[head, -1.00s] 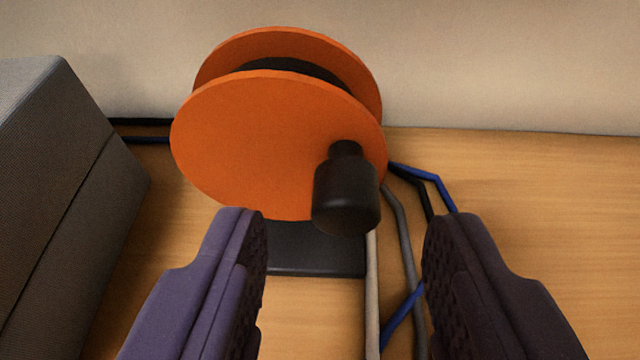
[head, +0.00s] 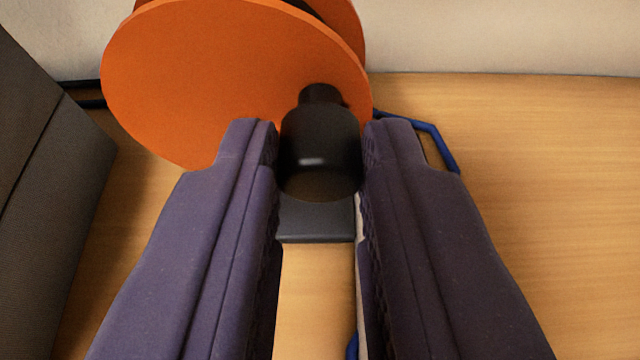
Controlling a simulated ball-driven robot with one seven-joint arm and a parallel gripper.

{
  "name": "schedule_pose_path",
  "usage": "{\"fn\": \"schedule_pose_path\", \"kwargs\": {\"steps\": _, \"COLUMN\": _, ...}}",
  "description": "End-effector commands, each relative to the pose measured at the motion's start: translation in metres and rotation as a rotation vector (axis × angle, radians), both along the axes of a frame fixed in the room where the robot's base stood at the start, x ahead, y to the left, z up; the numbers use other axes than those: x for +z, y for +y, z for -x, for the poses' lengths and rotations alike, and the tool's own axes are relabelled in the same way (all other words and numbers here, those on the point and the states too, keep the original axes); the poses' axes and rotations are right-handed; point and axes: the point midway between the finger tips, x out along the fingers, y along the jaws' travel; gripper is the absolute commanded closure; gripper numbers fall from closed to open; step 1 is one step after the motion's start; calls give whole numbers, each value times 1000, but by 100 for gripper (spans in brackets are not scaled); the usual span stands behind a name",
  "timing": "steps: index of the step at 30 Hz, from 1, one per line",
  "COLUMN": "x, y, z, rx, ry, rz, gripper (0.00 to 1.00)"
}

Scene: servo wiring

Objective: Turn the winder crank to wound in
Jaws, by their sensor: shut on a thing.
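The winder is an orange spool (head: 200,85) with two round discs, standing upright against the back wall. Its crank is a black knob (head: 320,150) sticking out toward me from the lower right of the front disc. My gripper (head: 320,140) is shut on the knob, one finger on its left side and one on its right. A dark base (head: 315,222) shows below the knob, between the fingers. The fingers hide the lower edge of the disc.
A grey box-like block (head: 50,190) stands at the left. A blue cable (head: 435,135) lies right of the spool, and a pale cable is mostly hidden behind my right finger. The wooden surface (head: 550,200) at the right is clear. A pale wall (head: 500,35) closes the back.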

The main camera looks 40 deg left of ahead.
Motion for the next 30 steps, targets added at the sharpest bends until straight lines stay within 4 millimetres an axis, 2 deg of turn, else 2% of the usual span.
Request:
{"fn": "schedule_pose_path", "kwargs": {"steps": 21, "x": -21, "y": -7, "z": -4, "rx": -1, "ry": 257, "rz": -423, "gripper": 100}}
{"fn": "schedule_pose_path", "kwargs": {"steps": 30, "x": -23, "y": -7, "z": -4, "rx": -1, "ry": 327, "rz": -533, "gripper": 100}}
